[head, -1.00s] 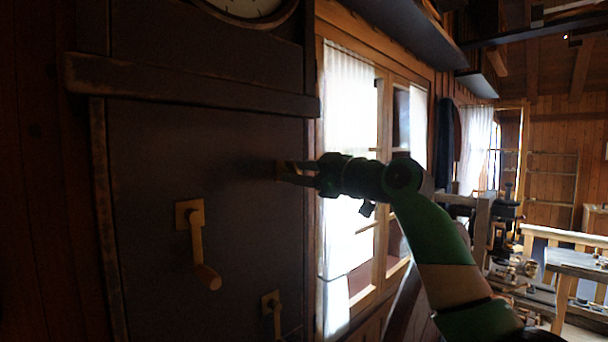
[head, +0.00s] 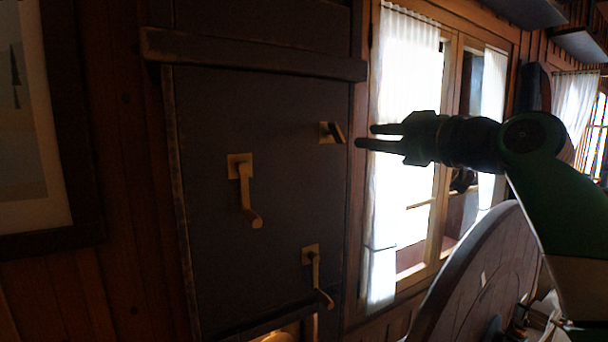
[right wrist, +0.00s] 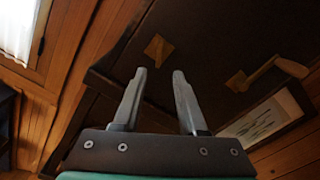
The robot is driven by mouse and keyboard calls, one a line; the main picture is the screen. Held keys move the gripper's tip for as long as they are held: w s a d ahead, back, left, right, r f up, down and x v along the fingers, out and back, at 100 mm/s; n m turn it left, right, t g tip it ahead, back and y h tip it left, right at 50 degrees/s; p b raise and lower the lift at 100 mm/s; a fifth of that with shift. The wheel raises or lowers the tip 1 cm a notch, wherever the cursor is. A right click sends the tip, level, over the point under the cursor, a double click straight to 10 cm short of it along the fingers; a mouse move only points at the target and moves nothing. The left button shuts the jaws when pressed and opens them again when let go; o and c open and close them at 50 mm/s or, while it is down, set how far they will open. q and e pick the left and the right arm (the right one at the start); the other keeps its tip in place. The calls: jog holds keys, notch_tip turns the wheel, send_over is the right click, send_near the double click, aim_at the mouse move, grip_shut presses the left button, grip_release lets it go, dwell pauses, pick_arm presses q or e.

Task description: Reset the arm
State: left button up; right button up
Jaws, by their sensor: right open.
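My right gripper (head: 364,136) is open and empty in the head view. Its fingertips are just right of the upper right brass crank handle (head: 331,132) on a dark panel (head: 275,200), with a gap between them. The right wrist view shows the two fingers (right wrist: 160,76) spread, with nothing between them. A square brass plate (right wrist: 157,50) lies beyond the tips there, and a handle (right wrist: 272,72) is to the right. Two more crank handles are on the panel, one at left (head: 244,190) and one lower right (head: 315,275). My left gripper is not in view.
A curtained window (head: 405,150) is behind my right gripper. A large round wooden thing (head: 470,275) stands below my right arm. A framed picture (head: 35,120) hangs on the wooden wall at left. The space just around the fingers looks clear.

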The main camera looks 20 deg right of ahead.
jog(key=w+a+f+n+y+p, duration=0.1)
jog(key=a+f+y+p, duration=0.1)
jog(key=a+f, duration=1)
jog(key=s+r+m+t+h, duration=0.1)
jog(key=s+r+m+t, duration=0.2)
jog(key=s, duration=0.6)
jog(key=s+d+r+m+t+h, duration=0.1)
jog(key=s+r+m+t, duration=0.2)
jog(key=s, duration=0.6)
jog(key=s+d+r+m+t+h, duration=0.1)
jog(key=s+r+m+t, duration=0.2)
jog(key=s, duration=0.6)
jog(key=shift+r+t+h+p, duration=0.4)
jog(key=shift+r, duration=0.1)
